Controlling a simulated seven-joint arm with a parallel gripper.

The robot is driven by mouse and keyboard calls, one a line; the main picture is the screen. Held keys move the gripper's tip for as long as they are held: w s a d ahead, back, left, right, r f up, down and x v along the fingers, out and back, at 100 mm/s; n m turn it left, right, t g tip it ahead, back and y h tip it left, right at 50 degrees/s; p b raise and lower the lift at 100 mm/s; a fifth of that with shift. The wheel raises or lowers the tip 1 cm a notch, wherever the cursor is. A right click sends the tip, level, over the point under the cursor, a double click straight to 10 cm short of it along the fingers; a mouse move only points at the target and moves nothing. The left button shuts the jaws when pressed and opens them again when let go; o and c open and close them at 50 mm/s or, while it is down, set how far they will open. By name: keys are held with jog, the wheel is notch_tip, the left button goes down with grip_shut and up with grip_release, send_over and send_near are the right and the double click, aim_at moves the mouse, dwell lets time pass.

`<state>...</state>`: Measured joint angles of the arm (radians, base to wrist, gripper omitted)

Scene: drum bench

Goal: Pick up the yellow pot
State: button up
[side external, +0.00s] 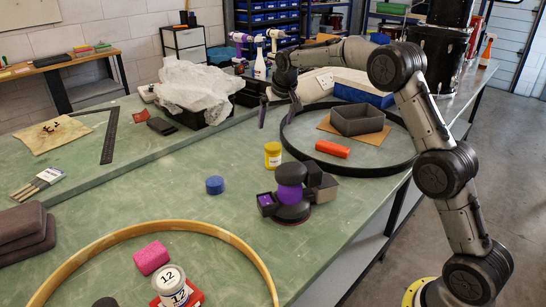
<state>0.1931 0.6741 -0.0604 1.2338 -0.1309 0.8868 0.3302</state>
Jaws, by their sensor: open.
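The yellow pot (272,157) is a small jar with a pale label. It stands upright on the green bench, near the left edge of the large black hoop. My gripper (277,115) is above and behind it in the picture, with its two fingers apart and pointing down. Nothing shows between the fingers. The gripper and the pot are apart.
A black and purple device (290,195) stands just in front of the pot, and a blue round piece (215,185) lies to its left. The black hoop (330,168) surrounds a grey tray (357,128) and an orange block (332,149). A plastic-covered box (195,85) stands behind left.

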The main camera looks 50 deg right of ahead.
aim_at(274, 147)
jog(key=x, duration=0.5)
jog(key=s+x, duration=0.1)
jog(key=x, duration=0.9)
jog(key=shift+s+d+f, duration=0.25)
jog(key=shift+f, duration=0.3)
jog(key=c, duration=1.5)
jog(key=shift+o, duration=0.2)
jog(key=shift+r, duration=0.15)
